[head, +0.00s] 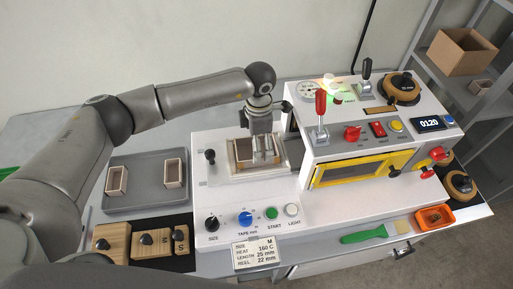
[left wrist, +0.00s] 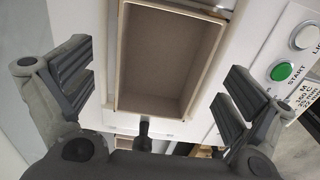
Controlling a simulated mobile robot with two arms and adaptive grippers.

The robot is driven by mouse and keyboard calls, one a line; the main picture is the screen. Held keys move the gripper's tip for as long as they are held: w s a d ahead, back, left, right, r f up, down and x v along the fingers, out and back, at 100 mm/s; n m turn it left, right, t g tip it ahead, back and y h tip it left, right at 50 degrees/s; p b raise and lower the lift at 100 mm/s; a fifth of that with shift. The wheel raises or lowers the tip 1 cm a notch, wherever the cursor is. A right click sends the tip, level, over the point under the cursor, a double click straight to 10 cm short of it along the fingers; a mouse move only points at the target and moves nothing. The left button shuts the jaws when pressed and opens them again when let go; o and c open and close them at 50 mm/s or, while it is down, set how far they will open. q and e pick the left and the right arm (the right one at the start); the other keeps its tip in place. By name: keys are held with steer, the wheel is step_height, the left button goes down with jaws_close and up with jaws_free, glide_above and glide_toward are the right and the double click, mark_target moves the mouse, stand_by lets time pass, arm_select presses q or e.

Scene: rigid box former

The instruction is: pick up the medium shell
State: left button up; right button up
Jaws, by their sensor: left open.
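An open-topped rectangular shell (head: 242,150) with light wooden walls sits on the machine's bed. In the left wrist view the same shell (left wrist: 158,62) shows from above, empty, between my fingers. The shell bears no size mark that I can see, but the card (head: 256,251) on the machine's front reads size M. My left gripper (head: 265,158) is above the shell, pointing down. Its two fingers (left wrist: 158,88) are spread wide on either side of the shell, with gaps between them and its walls. Part of the shell is hidden by the gripper in the head view. My right gripper is not in view.
Two small shells (head: 117,180) (head: 173,173) stand on a grey tray (head: 146,203) at left. Wooden blocks (head: 158,243) marked M and S lie in front. A red-handled lever (head: 320,105) rises right of the gripper. A green brush (head: 365,236) and orange bin (head: 434,217) lie front right.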

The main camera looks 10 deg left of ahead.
arm_select(q)
steer(key=shift+s+f, duration=0.1)
steer(key=shift+f, duration=1.2)
steer(key=c, duration=1.1)
steer(key=shift+r, duration=0.15)
